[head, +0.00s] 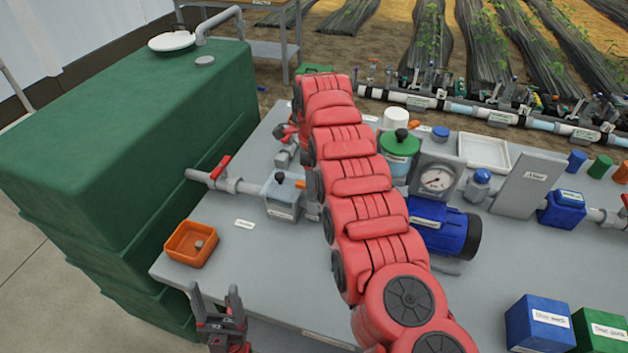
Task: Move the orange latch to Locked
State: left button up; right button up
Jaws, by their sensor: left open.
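A small orange piece (300,184) shows at the right of a clear-sided box with a black knob (281,202); my right arm covers what lies beside it. I cannot tell if it is the latch or how it is set. Another small orange piece (414,123) is behind the green-lidded canister. My left gripper (217,302) is open and empty at the table's front left edge, fingers up, well apart from both.
A green tank (110,130) stands left of the table. A red-handled valve (222,170) joins it to the box. An orange tray (190,244) is at the front left. A gauge (437,180), blue pump (440,228) and blue box (540,325) are to the right.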

notch_tip(320, 180, up, 6)
jog(key=shift+w+d+r+p, duration=0.15)
jog(key=shift+r+p, duration=0.1)
jog(key=shift+p, duration=0.65)
notch_tip(320, 180, up, 11)
jog(key=p, duration=1.1)
jog(key=shift+s+a+f, duration=0.15)
jog(key=shift+s+a, duration=0.05)
